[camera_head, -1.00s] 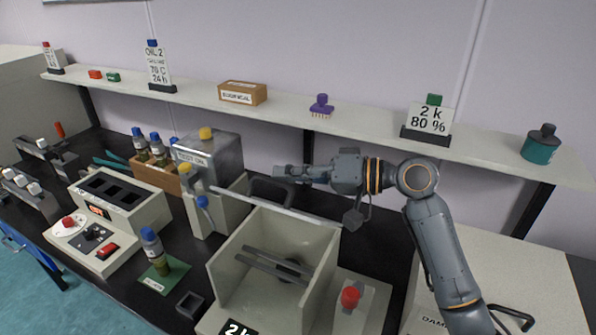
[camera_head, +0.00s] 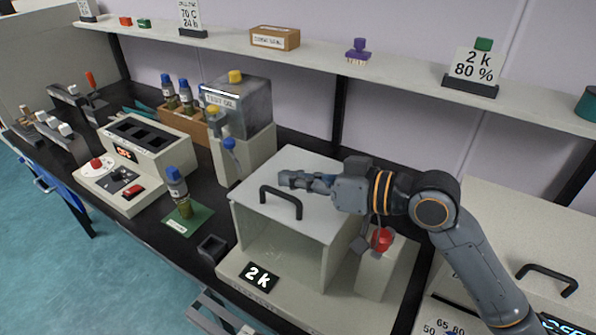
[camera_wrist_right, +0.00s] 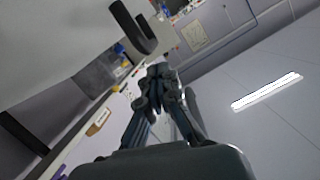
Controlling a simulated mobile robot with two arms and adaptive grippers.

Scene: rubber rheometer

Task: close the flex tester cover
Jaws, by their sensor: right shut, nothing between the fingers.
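The flex tester (camera_head: 336,262) is a pale box with a "2 k" plate at its front. Its light grey cover (camera_head: 335,224) now lies across the top of the box and looks about level. A black bar handle (camera_head: 281,197) stands on the cover, and a dark handle also shows in the right wrist view (camera_wrist_right: 133,28). My right gripper (camera_head: 292,180) is shut and empty, just above the cover behind the handle. I cannot tell whether it touches the cover. Its closed fingers show in the right wrist view (camera_wrist_right: 160,75). My left gripper is not in view.
A red knob (camera_head: 381,239) is on the tester's right side. A grey oil bath (camera_head: 240,105) stands behind left, and a bottle on a green mat (camera_head: 186,218) stands left. The shelf (camera_head: 330,62) runs above behind. A pale machine with a black handle (camera_head: 547,279) is at right.

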